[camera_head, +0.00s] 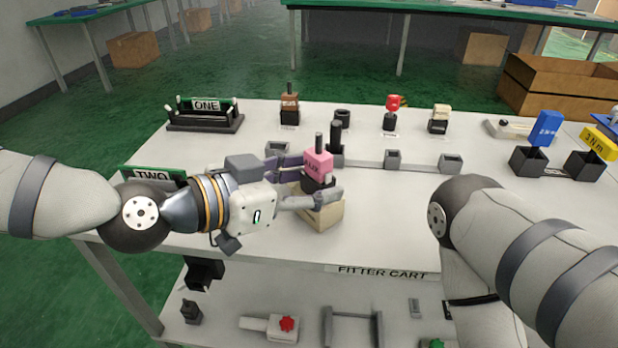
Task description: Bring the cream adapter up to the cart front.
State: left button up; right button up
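The cream adapter (441,112) sits in a black holder at the back right of the cart top (390,220). A pink adapter (318,164) with a black base stands over a beige block (322,214) near the cart's front edge. My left gripper (318,183) has its fingers on either side of the pink adapter's base. I cannot tell whether they touch it. The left gripper is well to the left of the cream adapter and nearer the front. My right arm is in view at the right, but its gripper is not.
A brown adapter (290,103) and a red one (393,104) stand along the back. Small grey sockets (392,159) line the middle. Blue (543,128) and yellow (600,142) pieces stand at the right. A bare strip lies before the front edge, right of the beige block.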

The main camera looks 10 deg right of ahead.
pick_arm(q)
jog(key=shift+r, duration=0.1)
jog(key=shift+s+a+r, duration=0.1)
jog(key=shift+a+r, duration=0.05)
jog(key=shift+a, duration=0.05)
jog(key=v, duration=1.1)
jog(key=shift+s+a+p, duration=0.15)
jog(key=shift+a+p, duration=0.05)
jog(key=shift+p, duration=0.25)
pick_arm(e)
jog(key=shift+w+r, duration=0.45)
jog(key=shift+r, duration=0.1)
